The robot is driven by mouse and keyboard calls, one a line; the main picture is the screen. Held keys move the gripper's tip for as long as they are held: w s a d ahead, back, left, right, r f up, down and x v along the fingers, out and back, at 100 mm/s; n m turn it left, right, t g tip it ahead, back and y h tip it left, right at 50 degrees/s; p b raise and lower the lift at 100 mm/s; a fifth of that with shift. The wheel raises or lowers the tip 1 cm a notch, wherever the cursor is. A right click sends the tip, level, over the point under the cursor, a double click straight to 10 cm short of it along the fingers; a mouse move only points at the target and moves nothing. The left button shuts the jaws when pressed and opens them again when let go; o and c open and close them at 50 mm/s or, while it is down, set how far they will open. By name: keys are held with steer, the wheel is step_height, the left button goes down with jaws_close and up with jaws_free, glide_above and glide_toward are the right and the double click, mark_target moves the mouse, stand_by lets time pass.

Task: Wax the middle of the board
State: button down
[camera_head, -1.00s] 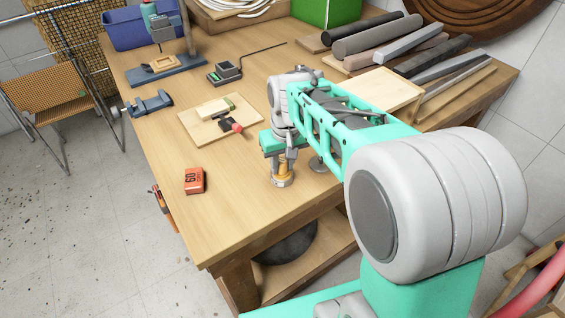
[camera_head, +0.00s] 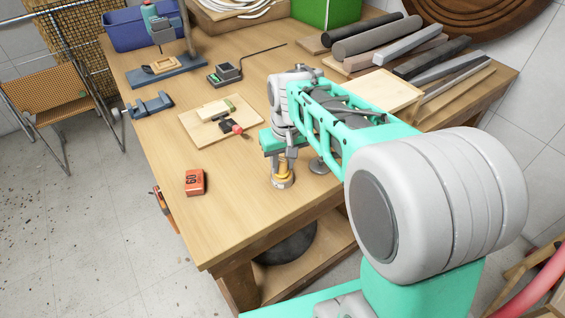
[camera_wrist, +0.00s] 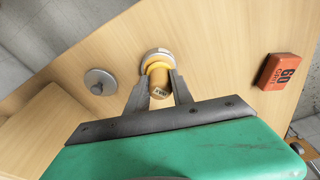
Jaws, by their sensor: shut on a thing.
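My gripper (camera_wrist: 158,82) is shut on an amber wax stick (camera_wrist: 158,75) with a small label on its end. The stick also shows in the head view (camera_head: 284,167), below my gripper. Its lower end meets a round silvery tin (camera_wrist: 150,54) standing on the workbench; I cannot tell whether it rests in the tin or just above it. A grey round lid (camera_wrist: 99,82) lies apart beside the tin. A pale wooden board (camera_head: 200,133) lies on the bench beyond my gripper, with a wooden block (camera_head: 215,108) and a dark, red-ended tool (camera_head: 231,128) on it.
An orange sanding block (camera_head: 195,182) lies near the bench's front left edge. A blue clamp (camera_head: 148,104), a blue-based jig (camera_head: 165,70) and a dark corded box (camera_head: 225,73) stand farther back. Rods and bars (camera_head: 375,40) fill the back right. Bare bench surrounds the sanding block.

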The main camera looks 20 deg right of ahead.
mark_target(281, 158)
steer(key=shift+r+p, duration=1.75)
steer(key=shift+r, duration=1.25)
